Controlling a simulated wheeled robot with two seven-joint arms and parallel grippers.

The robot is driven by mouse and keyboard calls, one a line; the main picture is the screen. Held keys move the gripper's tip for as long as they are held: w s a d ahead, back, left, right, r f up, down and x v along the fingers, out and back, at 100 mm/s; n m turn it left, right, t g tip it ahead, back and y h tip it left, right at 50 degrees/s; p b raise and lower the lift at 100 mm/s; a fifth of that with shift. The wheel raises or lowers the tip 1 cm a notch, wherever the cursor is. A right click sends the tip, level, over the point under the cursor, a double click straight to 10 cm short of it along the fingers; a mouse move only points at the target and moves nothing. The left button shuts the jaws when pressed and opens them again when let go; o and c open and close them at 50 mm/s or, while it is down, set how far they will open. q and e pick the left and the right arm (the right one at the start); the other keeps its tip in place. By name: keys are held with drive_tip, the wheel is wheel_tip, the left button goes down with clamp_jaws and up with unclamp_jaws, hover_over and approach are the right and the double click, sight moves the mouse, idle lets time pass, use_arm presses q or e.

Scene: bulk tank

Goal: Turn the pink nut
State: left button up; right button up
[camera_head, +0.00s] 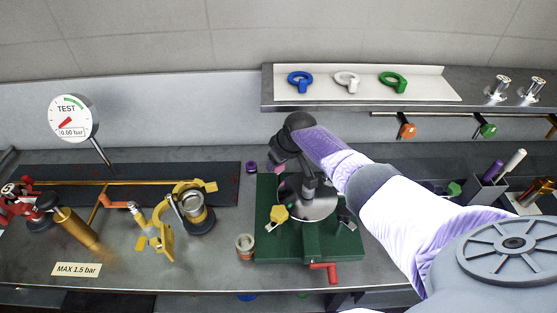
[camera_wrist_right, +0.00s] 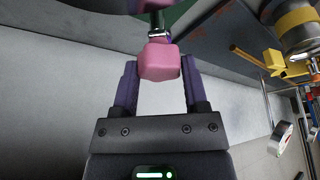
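The pink nut (camera_wrist_right: 160,62) is a faceted block in the right wrist view, on the end of a metal fitting. In the head view a small part of the pink nut (camera_head: 277,168) shows beside my right gripper (camera_head: 283,160). In the wrist view the two purple fingers of my right gripper (camera_wrist_right: 159,63) stand apart with the nut between their tips. Only narrow gaps seem to show beside it; contact is hard to judge. My right wrist and purple-sleeved forearm hide part of the fitting in the head view. My left gripper is not in view.
The fitting stands on a green base (camera_head: 275,243) with a yellow knob (camera_head: 276,213) and a red handle (camera_head: 325,271). Brass pipework and a gauge (camera_head: 73,117) are at left. A shelf holds blue, white and green rings. Bare bench lies in front.

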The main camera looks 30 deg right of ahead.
drive_tip(key=o, duration=0.4)
drive_tip(key=shift+c, duration=0.2)
drive_tip(key=shift+r, duration=0.1)
drive_tip(key=p+v, duration=0.5)
drive_tip(key=v, duration=0.4)
drive_tip(key=shift+s+r, duration=0.15)
drive_tip(key=shift+r, duration=0.2)
